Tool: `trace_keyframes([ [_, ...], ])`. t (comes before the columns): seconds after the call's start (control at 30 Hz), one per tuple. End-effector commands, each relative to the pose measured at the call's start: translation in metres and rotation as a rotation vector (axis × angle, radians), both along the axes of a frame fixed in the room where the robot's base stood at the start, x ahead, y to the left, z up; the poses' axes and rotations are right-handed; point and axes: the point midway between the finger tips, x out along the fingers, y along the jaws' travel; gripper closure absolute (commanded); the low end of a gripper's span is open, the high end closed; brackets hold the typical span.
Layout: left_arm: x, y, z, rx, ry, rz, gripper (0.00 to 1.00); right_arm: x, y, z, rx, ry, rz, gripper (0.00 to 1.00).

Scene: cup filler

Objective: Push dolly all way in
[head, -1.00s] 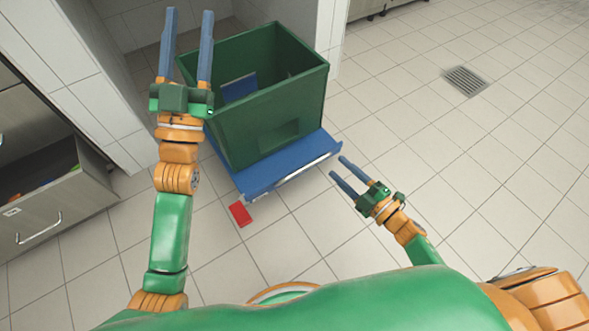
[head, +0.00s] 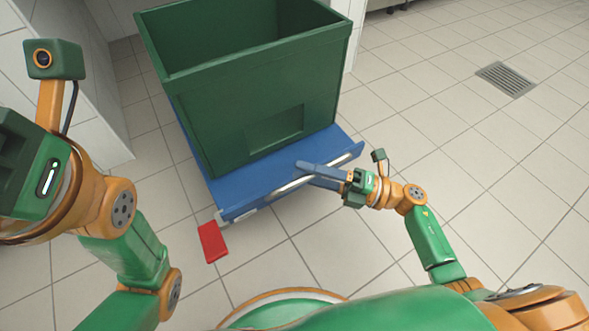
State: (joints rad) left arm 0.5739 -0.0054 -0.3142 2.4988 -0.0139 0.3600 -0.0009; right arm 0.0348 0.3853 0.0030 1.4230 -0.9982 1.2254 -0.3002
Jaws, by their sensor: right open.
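The blue dolly (head: 232,197) stands on the floor, carrying a large open green bin (head: 240,105). A silver bar runs along its near edge, and a red pedal (head: 211,242) sticks out at its near left corner. My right gripper (head: 310,173) is at the right part of that near edge, with its fingers over or against the bar; exact contact is unclear. It is open. My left gripper (head: 30,165) is raised at the left edge of the view, apart from the dolly, and its fingers are out of frame.
A white tiled wall (head: 70,105) stands left of the bin, and another wall edge (head: 354,30) is behind it at the right. The tiled floor to the right is clear, with a flush drain grate (head: 506,79).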

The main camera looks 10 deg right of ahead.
Motion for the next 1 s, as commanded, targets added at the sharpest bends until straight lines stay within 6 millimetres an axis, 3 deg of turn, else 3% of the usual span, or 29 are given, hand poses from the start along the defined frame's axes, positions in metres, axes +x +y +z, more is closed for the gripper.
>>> trace_keyframes([
  [0.13, -0.002, 0.0, -0.005, 0.0, -0.005, -0.001, 0.5, 0.008, 0.018, 0.002, 0.001, -0.002, 0.0, 0.5],
  [0.4, -0.002, -0.001, -0.004, 0.0, -0.005, -0.001, 0.5, 0.011, 0.023, 0.003, 0.0, 0.001, -0.002, 0.5],
  [0.47, -0.002, 0.0, -0.004, 0.0, -0.005, -0.001, 0.5, 0.011, 0.023, 0.003, 0.0, 0.001, -0.002, 0.64],
  [0.6, -0.002, 0.0, -0.004, 0.0, -0.004, 0.001, 0.5, 0.011, 0.022, 0.003, 0.0, 0.002, -0.002, 1.0],
  [1.0, -0.002, 0.0, -0.004, 0.0, -0.004, 0.001, 0.5, 0.011, 0.022, 0.003, 0.0, 0.002, -0.002, 1.0],
])
